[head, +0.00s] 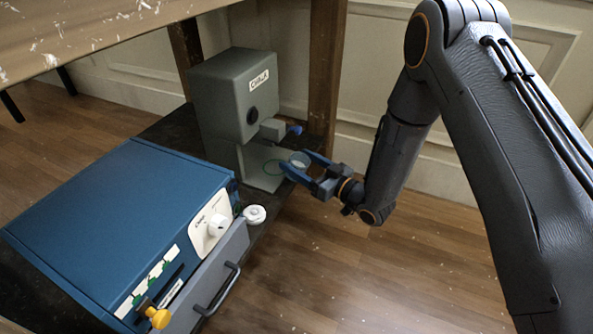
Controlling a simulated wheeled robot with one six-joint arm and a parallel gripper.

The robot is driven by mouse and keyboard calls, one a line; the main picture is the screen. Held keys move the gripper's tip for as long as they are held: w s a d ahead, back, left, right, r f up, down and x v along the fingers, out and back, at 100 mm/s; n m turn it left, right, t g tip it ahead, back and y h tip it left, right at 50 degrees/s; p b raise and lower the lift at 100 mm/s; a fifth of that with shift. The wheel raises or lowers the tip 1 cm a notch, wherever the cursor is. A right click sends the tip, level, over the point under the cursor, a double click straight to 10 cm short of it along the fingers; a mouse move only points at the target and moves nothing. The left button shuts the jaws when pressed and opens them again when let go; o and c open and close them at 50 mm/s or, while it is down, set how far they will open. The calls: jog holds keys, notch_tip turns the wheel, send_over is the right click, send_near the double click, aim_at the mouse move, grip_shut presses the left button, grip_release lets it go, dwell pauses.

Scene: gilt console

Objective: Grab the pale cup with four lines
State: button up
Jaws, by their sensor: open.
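A small pale cup (300,159) is at the front of the grey machine, between the fingertips of my gripper (296,161). Its rim faces up and it looks upright. I cannot make out any lines on it at this size. My gripper is open, with one blue finger on each side of the cup. I cannot tell whether either finger touches it. The fingers hide part of the cup's lower side, and what it rests on is not clear.
The grey machine (236,95) has a blue-tipped spout (281,130) close above the cup. A green ring marks its base. A blue box machine (120,225) with a drawer handle stands front left. A white round item (254,214) sits beside it. A wooden post (325,75) rises behind.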

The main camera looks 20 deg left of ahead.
aim_at(292, 157)
jog(key=b+x, duration=0.2)
jog(key=x, duration=0.2)
jog(key=shift+a, duration=0.25)
jog(key=shift+c, duration=0.3)
jog(key=c, duration=1.2)
jog(key=shift+r, duration=0.15)
